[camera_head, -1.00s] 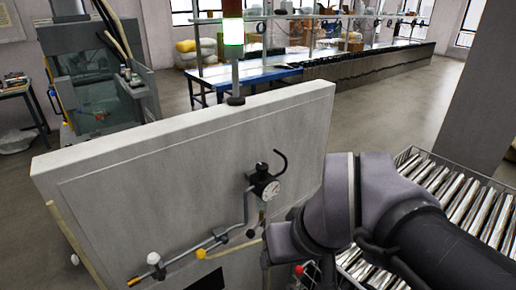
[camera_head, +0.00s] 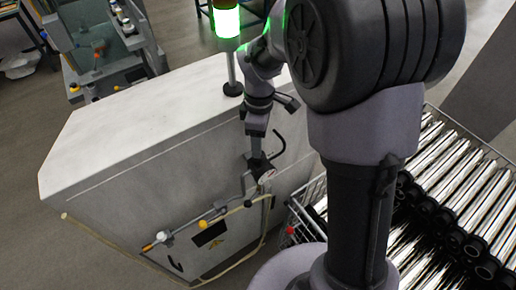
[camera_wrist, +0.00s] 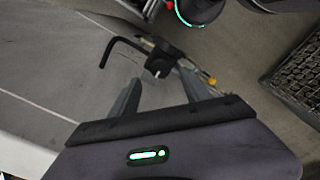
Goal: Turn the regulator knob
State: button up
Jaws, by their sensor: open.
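The regulator (camera_head: 258,165) is a small black body with a round white gauge (camera_head: 267,177) on the side of the grey cabinet. It also shows in the wrist view (camera_wrist: 161,64), between and just beyond my fingertips. A black hooked handle (camera_head: 279,148) sticks out beside it and shows in the wrist view (camera_wrist: 118,42). My gripper (camera_wrist: 160,79) is open, with its two grey fingers spread toward the regulator and nothing held. In the head view my arm reaches over the cabinet top and down to the regulator. I cannot tell whether a finger touches the knob.
A lit signal lamp (camera_head: 227,22) stands on the cabinet. A wire basket of metal tubes (camera_head: 450,165) is at the right. Floor shows at the left.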

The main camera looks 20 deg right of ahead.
aim_at(266, 175)
notch_tip(266, 175, down, 4)
jog(key=shift+s+f, duration=0.15)
jog(key=shift+f, duration=0.45)
grip_shut()
